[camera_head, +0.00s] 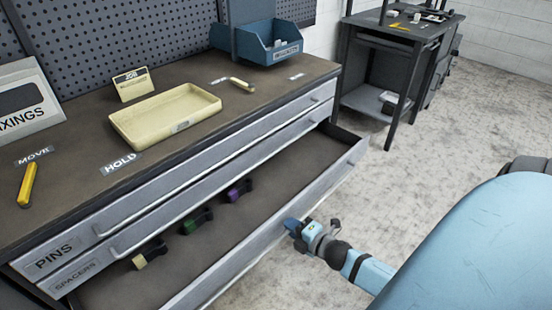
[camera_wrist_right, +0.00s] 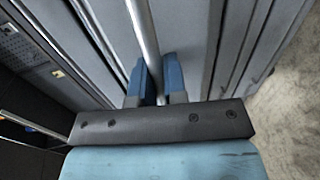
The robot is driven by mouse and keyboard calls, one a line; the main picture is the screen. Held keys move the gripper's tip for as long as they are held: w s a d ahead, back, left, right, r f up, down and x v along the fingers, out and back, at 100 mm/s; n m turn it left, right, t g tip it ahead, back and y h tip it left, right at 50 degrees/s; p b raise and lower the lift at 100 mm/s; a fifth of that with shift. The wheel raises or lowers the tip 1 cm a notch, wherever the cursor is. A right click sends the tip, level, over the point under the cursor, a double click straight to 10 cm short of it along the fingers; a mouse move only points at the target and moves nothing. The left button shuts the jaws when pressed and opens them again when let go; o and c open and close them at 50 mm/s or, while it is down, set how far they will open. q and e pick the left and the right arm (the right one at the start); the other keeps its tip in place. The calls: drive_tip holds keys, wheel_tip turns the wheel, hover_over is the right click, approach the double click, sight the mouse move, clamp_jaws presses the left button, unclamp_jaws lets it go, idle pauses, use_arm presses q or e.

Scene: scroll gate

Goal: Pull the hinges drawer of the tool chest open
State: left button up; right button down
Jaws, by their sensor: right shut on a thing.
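The tool chest (camera_head: 93,262) has drawers labelled PINS and SPACERS. Below them a wide grey drawer (camera_head: 270,228) stands well pulled out. Its front label does not show, so I cannot read whether it says hinges. Inside it lie three small dark clip-like parts, with yellow (camera_head: 150,254), green (camera_head: 196,221) and purple (camera_head: 238,191) ends. My right gripper (camera_head: 291,226) is at the outside of this drawer's front. In the right wrist view its blue fingers (camera_wrist_right: 160,84) are shut around a metal bar handle (camera_wrist_right: 143,35). My left gripper is not in view.
On the chest top are a yellow tray (camera_head: 165,117), a JOB card (camera_head: 132,84), a blue bin (camera_head: 268,43), a FIXINGS box (camera_head: 28,98) and a yellow tool (camera_head: 27,184). A dark workbench (camera_head: 392,70) stands behind right. The floor (camera_head: 440,140) right of the drawer is clear.

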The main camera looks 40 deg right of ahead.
use_arm(q)
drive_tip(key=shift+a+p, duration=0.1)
drive_tip(key=shift+p, duration=0.35)
use_arm(e)
drive_tip(key=f+v, duration=0.1)
drive_tip(key=v, duration=0.6)
drive_tip(key=shift+s+f, duration=0.2)
drive_tip(key=shift+s, duration=0.05)
drive_tip(key=c, duration=1.2)
unclamp_jaws()
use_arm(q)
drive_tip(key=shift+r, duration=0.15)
